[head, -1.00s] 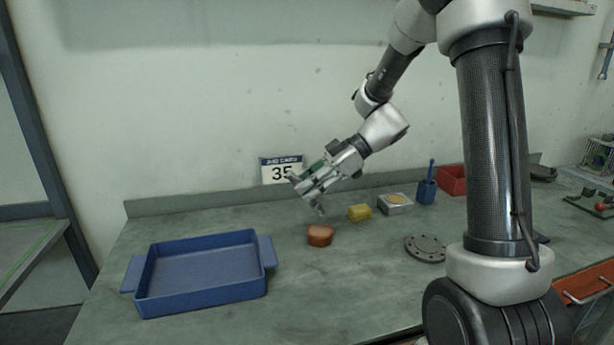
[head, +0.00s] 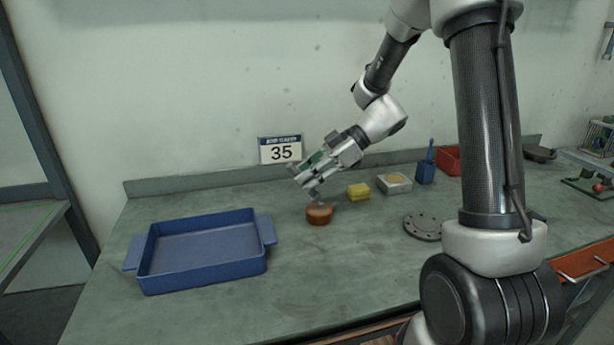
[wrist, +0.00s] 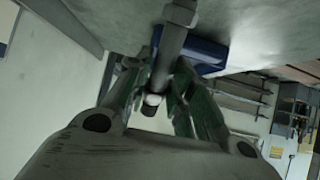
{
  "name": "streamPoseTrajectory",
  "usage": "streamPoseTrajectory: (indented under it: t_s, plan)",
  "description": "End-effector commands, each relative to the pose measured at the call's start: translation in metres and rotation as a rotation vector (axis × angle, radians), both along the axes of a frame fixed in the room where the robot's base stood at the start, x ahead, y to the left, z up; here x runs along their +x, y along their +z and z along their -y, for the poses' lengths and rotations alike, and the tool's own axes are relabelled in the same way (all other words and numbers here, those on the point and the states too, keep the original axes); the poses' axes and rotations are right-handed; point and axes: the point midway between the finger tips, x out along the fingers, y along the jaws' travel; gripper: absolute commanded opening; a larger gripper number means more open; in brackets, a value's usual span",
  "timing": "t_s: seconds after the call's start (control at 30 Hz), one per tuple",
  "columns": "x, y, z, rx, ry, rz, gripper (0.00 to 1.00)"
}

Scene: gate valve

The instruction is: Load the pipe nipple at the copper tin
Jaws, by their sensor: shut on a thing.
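The copper tin (head: 319,214) is a short, round, orange-brown tin standing on the bench, right of the blue tray. My gripper (head: 306,180) is just above and slightly left of it, tilted down to the left. In the wrist view, my gripper (wrist: 160,98) has its green-padded fingers shut on a grey metal rod-like piece with a hexagonal collar, the pipe nipple (wrist: 172,48). The nipple is hard to make out in the head view. I cannot tell whether it touches the tin. The tin does not show clearly in the wrist view.
A blue tray (head: 146,270) with side handles is at the left. Right of the tin are a yellow block (head: 358,192), a pale box (head: 395,184), a blue holder (head: 426,173) and a dark flange (head: 423,227). The front bench is clear.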

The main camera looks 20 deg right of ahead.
Motion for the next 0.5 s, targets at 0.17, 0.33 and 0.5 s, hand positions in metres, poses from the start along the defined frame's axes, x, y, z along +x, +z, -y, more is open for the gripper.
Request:
streamPoseTrajectory:
  t_s: [0.17,0.33,0.5]
  plan:
    - [0.0001,-0.0002,-0.0001,0.0,0.0,0.0,0.0]
    - [0.0001,-0.0019,-0.0001,0.0,0.0,0.0,0.0]
    - [0.0001,-0.0039,-0.0001,0.001,0.0,0.0,0.0]
